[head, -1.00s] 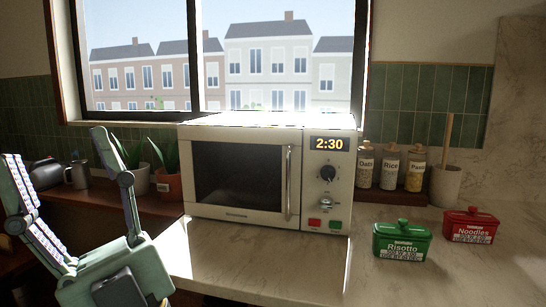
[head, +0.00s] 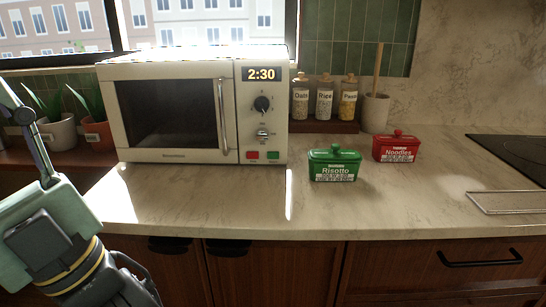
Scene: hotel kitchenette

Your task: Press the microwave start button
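The cream microwave (head: 112,84) stands on the counter under the window, its door shut and its display (head: 262,74) reading 2:30. Two dials sit below the display. At the panel's bottom are a red button (head: 252,155) and a green button (head: 273,155), side by side; their labels are too small to read. My gripper (head: 42,165) is at the left edge, left of the microwave and well away from the buttons. One finger shows, splayed outward; the other is out of frame. I see nothing held, and the earlier view shows the fingers wide apart.
A green Risotto box (head: 334,164) and a red Noodles box (head: 396,147) stand right of the microwave. Jars (head: 324,100) and a utensil pot (head: 375,114) are behind them. Potted plants (head: 58,132) are at left. The counter (head: 200,200) before the microwave is clear.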

